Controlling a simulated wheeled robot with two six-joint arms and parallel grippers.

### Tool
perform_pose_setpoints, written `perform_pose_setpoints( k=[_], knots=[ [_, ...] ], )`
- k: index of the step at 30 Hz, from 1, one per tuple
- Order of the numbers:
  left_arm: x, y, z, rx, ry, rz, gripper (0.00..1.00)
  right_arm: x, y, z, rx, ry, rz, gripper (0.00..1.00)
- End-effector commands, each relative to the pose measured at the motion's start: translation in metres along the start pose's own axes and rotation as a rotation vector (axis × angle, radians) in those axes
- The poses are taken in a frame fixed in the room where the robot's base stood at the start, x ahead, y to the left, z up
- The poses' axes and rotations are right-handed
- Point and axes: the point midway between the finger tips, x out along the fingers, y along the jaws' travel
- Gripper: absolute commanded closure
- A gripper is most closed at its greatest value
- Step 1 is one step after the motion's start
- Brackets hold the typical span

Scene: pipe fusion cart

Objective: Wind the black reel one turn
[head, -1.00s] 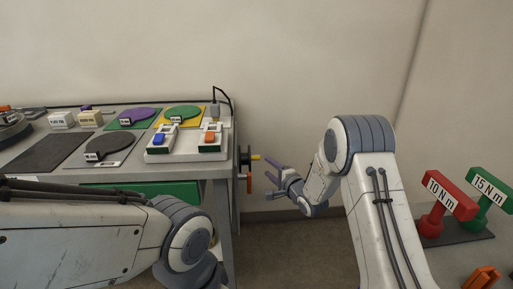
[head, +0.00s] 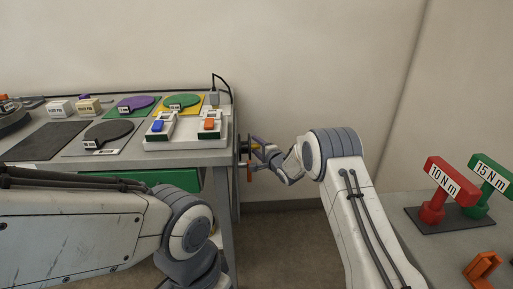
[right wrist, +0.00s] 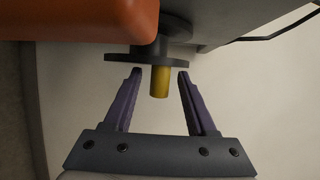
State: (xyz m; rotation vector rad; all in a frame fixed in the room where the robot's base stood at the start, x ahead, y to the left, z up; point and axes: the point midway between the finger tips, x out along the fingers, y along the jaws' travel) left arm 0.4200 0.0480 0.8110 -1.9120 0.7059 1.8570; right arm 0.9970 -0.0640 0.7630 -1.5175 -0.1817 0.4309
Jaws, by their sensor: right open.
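The black reel (head: 242,149) is on the right side of the cart, seen nearly edge-on in the head view. In the right wrist view its dark disc (right wrist: 122,58) is at the top, with a short yellow crank handle (right wrist: 160,82) sticking out towards me. My right gripper (head: 262,149) is beside the reel. In the right wrist view its purple fingers (right wrist: 158,76) are open, one on each side of the handle, with gaps to it. My left arm crosses the lower left of the head view, and its gripper is not visible.
An orange part (right wrist: 95,18) is close by the reel; it also shows below the reel in the head view (head: 249,173). The cart top (head: 60,158) holds paddles, blocks and a switch tray (head: 186,143). Torque tools (head: 436,203) stand on the right table.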

Motion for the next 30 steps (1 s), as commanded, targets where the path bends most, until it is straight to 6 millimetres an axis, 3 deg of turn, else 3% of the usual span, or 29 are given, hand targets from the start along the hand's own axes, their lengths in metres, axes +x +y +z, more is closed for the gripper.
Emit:
perform_pose_setpoints(
  k=[4, 5, 9, 20, 30],
  knots=[
    [0.0, 0.0, 0.0, 0.0, 0.0, 0.0, 1.0, 0.0, 0.0, 0.0, 0.0, 0.0, 0.0, 0.43],
    [0.0, 0.0, 0.0, 0.0, 0.0, 0.0, 1.0, 0.0, 0.0, 0.0, 0.0, 0.0, 0.0, 0.51],
    [0.0, 0.0, 0.0, 0.0, 0.0, 0.0, 1.0, 0.0, 0.0, 0.0, 0.0, 0.0, 0.0, 1.0],
    [0.013, -0.001, 0.001, 0.0, 0.0, 0.0, 1.0, -0.001, 0.006, 0.0, -0.014, 0.001, -0.035, 1.0],
    [0.067, -0.005, 0.004, 0.0, 0.0, 0.0, 1.0, -0.002, 0.021, 0.0, -0.097, 0.002, -0.233, 1.0]
  ],
)
